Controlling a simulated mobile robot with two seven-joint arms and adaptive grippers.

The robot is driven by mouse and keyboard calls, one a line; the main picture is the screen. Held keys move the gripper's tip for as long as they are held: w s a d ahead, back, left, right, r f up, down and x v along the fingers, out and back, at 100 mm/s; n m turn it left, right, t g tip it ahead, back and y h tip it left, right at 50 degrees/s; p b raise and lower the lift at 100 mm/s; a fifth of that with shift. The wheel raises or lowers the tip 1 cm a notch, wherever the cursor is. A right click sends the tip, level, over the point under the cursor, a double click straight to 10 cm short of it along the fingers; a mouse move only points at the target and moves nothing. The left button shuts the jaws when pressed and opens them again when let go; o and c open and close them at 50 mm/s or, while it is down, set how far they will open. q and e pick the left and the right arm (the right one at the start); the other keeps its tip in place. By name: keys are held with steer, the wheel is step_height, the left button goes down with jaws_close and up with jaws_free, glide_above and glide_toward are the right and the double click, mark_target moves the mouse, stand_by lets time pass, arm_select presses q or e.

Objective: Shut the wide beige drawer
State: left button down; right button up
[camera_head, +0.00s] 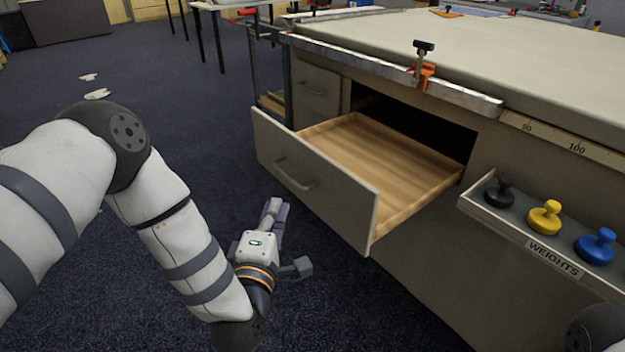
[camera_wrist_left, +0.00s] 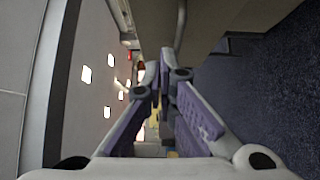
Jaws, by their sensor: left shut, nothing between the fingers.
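The wide beige drawer (camera_head: 345,200) stands pulled out from the table's side in the head view, its wooden inside empty. Its front panel carries a curved metal handle (camera_head: 295,176). My left gripper (camera_head: 276,210) is shut and empty, low in front of the drawer front and below the handle. It appears apart from the panel. In the left wrist view, the purple-padded fingers (camera_wrist_left: 165,78) converge, with the beige drawer front (camera_wrist_left: 215,20) and the handle (camera_wrist_left: 180,28) above them. My right gripper is out of view.
The cloth table (camera_head: 500,60) has a metal rail with an orange clamp (camera_head: 427,75) along its edge. A weights shelf (camera_head: 545,240) with black, yellow and blue weights juts out at right. A smaller drawer (camera_head: 318,92) is left of the opening.

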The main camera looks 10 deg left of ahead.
arm_select(q)
glide_toward(303, 161)
steer(key=a, duration=0.3)
steer(key=w, duration=0.1)
steer(key=w+d, duration=0.1)
steer(key=w, duration=0.1)
steer(key=w+d+b, duration=0.1)
steer(key=shift+w+d+f, duration=0.15)
steer(key=shift+w+f, duration=0.05)
steer(key=shift+w, duration=0.15)
